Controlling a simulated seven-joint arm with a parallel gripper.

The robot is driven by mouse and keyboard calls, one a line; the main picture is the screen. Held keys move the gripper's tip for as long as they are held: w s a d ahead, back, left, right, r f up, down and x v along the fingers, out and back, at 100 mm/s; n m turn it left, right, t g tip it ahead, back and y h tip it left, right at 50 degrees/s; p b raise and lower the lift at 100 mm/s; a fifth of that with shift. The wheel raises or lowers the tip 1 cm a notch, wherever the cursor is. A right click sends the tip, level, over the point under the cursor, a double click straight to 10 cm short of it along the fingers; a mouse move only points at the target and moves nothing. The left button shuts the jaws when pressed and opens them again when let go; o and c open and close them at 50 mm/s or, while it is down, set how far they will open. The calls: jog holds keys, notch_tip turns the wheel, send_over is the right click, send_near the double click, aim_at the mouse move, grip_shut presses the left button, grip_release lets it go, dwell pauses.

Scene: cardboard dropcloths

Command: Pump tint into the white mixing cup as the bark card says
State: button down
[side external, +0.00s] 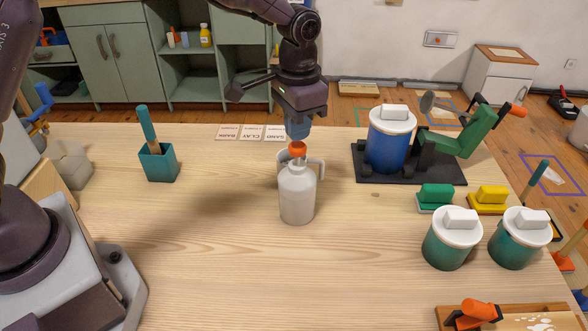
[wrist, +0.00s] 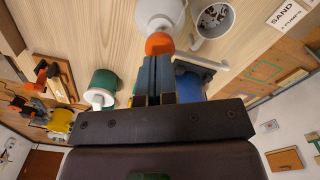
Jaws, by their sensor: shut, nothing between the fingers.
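A white pump bottle (side external: 297,196) with an orange pump head (side external: 297,149) stands upright mid-table; the head also shows in the wrist view (wrist: 159,44). My gripper (side external: 298,137) is shut and empty, pointing down directly over the head; I cannot tell whether its tips (wrist: 157,62) touch it. The white mixing cup (wrist: 223,29) stands close beside the bottle, with dark marks inside; in the side view it is mostly hidden behind the bottle. The bark card (side external: 228,132) lies at the table's back edge; its pump number is too small to read.
Clay card (side external: 252,132) and sand card (side external: 276,132) lie beside the bark card; the sand card reads 2 pumps. A teal pot (side external: 158,164) stands left. A blue lidded can (side external: 389,143) on a black stand and teal lidded cans (side external: 451,242) are right. The front middle is clear.

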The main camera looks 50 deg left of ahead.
aim_at(297, 145)
jog(key=shift+f, duration=1.7)
jog(key=shift+r, duration=2.05)
jog(key=shift+f, duration=0.1)
